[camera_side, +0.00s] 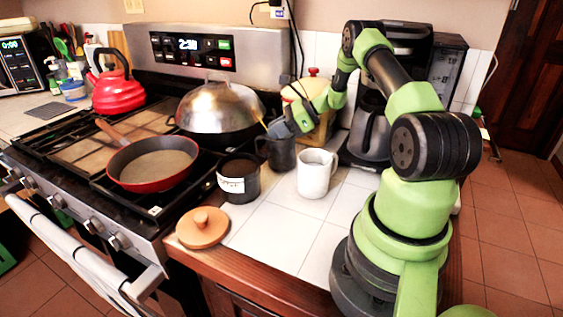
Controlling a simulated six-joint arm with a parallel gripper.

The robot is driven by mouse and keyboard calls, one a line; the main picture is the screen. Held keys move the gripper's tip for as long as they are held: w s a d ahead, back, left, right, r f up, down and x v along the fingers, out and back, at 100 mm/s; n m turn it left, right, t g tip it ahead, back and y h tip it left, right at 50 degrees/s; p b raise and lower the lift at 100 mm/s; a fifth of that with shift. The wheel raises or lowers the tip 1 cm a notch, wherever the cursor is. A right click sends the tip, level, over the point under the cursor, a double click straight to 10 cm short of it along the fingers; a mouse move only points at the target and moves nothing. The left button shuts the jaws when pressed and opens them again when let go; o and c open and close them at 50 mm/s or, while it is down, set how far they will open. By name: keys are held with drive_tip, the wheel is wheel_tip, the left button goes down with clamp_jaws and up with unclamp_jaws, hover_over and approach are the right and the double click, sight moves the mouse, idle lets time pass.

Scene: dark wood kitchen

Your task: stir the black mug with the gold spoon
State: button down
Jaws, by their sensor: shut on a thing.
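The black mug (281,156) stands upright on the white tiled counter, close to the stove's right edge. My gripper (272,130) is just above the mug's rim, shut on the gold spoon (261,122). A short thin gold piece of the spoon shows beside the jaws at the upper left. The rest of the spoon is hidden, and I cannot tell whether its lower end is inside the mug.
A white mug (316,173) and a dark labelled canister (238,179) stand close in front of the black mug. A wooden lid (203,227) lies near the counter's front edge. A domed pan (217,108) is left, a yellow pot (312,105) behind, and a coffee maker (372,128) right.

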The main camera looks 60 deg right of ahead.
wheel_tip(320, 180, up, 11)
idle(1.2)
idle(0.4)
wheel_tip(320, 180, up, 4)
idle(0.4)
drive_tip(key=shift+f, duration=0.1)
idle(1.0)
